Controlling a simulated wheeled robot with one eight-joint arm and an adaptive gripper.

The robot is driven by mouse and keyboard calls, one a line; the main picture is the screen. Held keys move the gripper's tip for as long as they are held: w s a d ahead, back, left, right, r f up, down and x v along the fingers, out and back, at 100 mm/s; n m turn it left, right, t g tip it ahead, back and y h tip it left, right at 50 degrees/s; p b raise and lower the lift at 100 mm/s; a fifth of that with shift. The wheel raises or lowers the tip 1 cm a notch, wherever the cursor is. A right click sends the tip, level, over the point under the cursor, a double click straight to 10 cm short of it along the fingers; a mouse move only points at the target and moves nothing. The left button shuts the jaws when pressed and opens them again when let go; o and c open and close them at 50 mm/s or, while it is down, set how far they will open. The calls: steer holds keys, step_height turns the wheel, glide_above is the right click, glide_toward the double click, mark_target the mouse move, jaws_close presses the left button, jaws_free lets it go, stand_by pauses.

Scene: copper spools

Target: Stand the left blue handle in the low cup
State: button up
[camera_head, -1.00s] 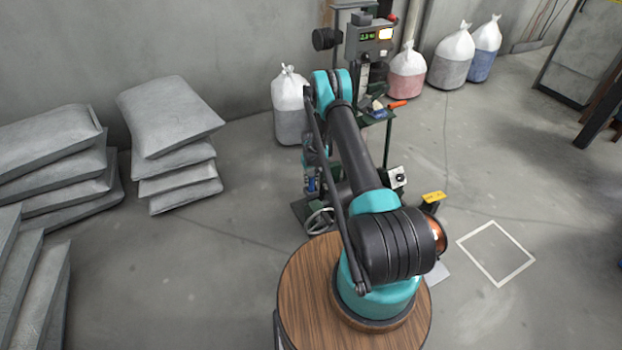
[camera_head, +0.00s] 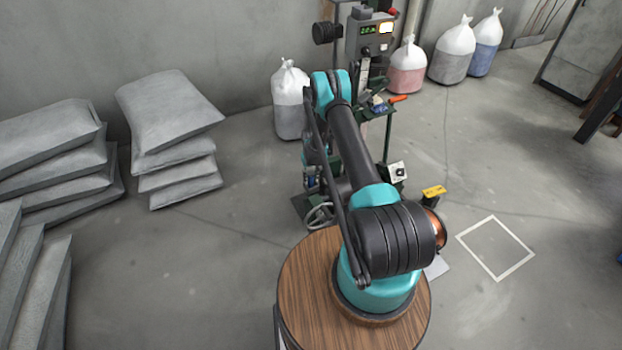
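I cannot make out the left blue handle or the low cup in the head view. A small blue item (camera_head: 378,108) lies on the green ledge of a machine, beside an orange-red piece (camera_head: 398,98); it is too small to identify. A teal and black arm (camera_head: 352,150) rises from a round wooden top (camera_head: 308,290) and reaches toward the machine. I see no gripper fingers; the far end of the arm is hidden behind its own links.
The machine (camera_head: 372,42) has a lit display and a handwheel (camera_head: 318,216). Grey sacks (camera_head: 168,112) are stacked at left. White-topped bags (camera_head: 290,100) stand along the wall. A white square outline (camera_head: 496,248) marks open floor at right.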

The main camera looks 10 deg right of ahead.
steer(key=shift+o, duration=1.1)
steer(key=s+d+r+t, duration=0.1)
steer(key=s+r, duration=0.1)
steer(key=r, duration=1.2)
steer(key=s+r, duration=0.3)
steer(key=r, duration=1.1)
steer(key=s+d+r+t, duration=0.1)
steer(key=s+r, duration=0.8)
steer(key=r, duration=0.2)
steer(key=s+d+r+m+t, duration=0.1)
steer(key=s+r, duration=0.1)
steer(key=s, duration=1.2)
steer(key=s+d+r+t, duration=0.1)
steer(key=s+r, duration=0.2)
steer(key=s, duration=1)
steer(key=shift+s+r+m, duration=0.25)
steer(key=shift+s+m, duration=0.1)
steer(key=shift+m, duration=0.05)
